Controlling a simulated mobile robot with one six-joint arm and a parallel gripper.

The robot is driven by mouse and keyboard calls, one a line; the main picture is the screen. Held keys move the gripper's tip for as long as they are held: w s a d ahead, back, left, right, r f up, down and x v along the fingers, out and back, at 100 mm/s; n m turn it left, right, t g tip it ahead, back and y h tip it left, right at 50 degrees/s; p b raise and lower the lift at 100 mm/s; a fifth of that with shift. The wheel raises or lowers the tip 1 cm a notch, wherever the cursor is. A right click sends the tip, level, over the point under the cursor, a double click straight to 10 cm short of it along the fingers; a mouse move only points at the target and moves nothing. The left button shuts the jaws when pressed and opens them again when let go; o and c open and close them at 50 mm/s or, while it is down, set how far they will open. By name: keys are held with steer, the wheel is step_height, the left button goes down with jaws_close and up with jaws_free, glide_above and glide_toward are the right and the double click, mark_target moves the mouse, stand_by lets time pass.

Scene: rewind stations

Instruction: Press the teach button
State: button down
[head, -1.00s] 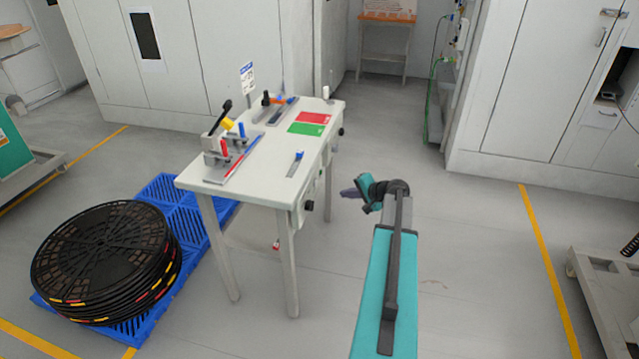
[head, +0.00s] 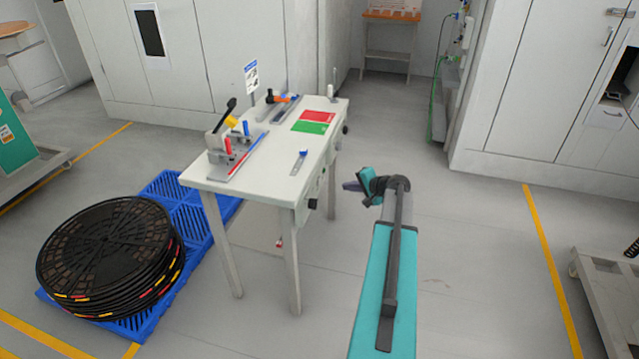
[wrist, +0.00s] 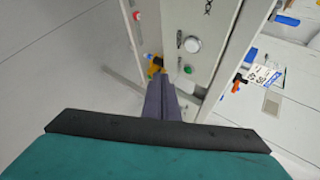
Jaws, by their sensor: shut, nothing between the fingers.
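The station's control panel (head: 318,188) is on the right side of the white table (head: 262,180). In the wrist view the panel (wrist: 205,20) carries a round white button (wrist: 192,44) with a metal ring and a small green button (wrist: 188,69) below it. A yellow part (wrist: 155,65) and a red button (wrist: 136,15) show to the left. I cannot read which one is the teach button. My gripper (head: 348,186) is shut and empty, just right of the panel and apart from it. In the wrist view its closed fingers (wrist: 160,82) point toward the panel, with their tips near the yellow part.
The tabletop holds clamps, a red and green mat (head: 314,121) and a small blue-knobbed slide (head: 299,161). Black reels (head: 105,255) are stacked on a blue pallet (head: 205,220) at left.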

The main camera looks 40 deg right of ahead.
steer(key=w+a, duration=0.3)
steer(key=w, duration=0.2)
steer(key=shift+w+a+p, duration=0.25)
steer(key=shift+w+p, duration=0.05)
stand_by(2.1)
steer(key=shift+w+a, duration=0.2)
steer(key=shift+w, duration=0.15)
steer(key=shift+w+a+b, duration=0.25)
steer(key=shift+w+b, duration=0.05)
steer(key=shift+w, duration=0.1)
stand_by(1.3)
steer(key=shift+s, duration=0.1)
steer(key=shift+s+d+b, duration=0.35)
steer(key=shift+s+d, duration=0.05)
steer(key=shift+s, duration=0.2)
steer(key=shift+s+d, duration=0.1)
steer(key=shift+s+d+b, duration=0.35)
steer(key=shift+s+d, duration=0.3)
steer(key=shift+s, duration=0.35)
steer(key=shift+s+d+b, duration=0.35)
steer(key=shift+s+d, duration=0.25)
steer(key=shift+s, duration=0.4)
